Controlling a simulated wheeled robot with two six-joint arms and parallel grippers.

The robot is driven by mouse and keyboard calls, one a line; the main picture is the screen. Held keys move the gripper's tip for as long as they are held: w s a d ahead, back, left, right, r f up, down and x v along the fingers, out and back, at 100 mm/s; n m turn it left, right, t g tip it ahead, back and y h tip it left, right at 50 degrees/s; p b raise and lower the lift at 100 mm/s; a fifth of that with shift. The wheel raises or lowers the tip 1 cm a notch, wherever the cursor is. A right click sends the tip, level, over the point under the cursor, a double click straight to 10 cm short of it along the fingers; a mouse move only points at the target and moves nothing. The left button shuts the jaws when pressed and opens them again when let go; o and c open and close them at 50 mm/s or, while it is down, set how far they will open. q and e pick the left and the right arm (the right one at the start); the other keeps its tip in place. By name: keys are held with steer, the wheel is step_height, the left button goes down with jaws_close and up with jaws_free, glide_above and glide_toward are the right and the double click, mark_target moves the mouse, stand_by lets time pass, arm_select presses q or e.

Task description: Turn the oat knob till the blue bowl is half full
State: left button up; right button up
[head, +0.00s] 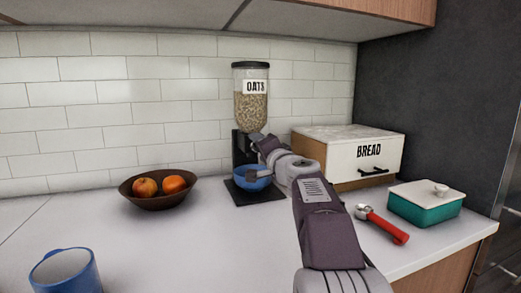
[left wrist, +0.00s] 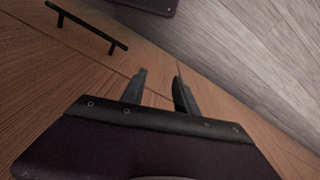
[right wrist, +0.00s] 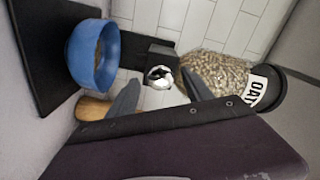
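The oat dispenser (head: 251,103), a clear jar labelled OATS with oats inside, stands on a black stand against the tiled wall. The blue bowl (head: 250,183) sits on the stand's base under it, and it also shows in the right wrist view (right wrist: 84,66). Its fill level is hard to make out. My right gripper (right wrist: 160,92) is open at the dispenser, with the shiny metal knob (right wrist: 159,76) just beyond and between its fingertips; contact is unclear. My right arm partly hides the dispenser's outlet in the head view. My left gripper (left wrist: 158,82) is open and empty, low by the wooden cabinet front.
A brown fruit bowl (head: 157,201) stands left of the dispenser, with a blue mug (head: 65,272) at front left. A bread box (head: 352,157), a red-handled tool (head: 385,226) and a teal dish (head: 425,207) are on the right. The middle front counter is clear.

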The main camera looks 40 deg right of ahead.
steer(key=b+v, duration=0.1)
steer(key=v, duration=0.8)
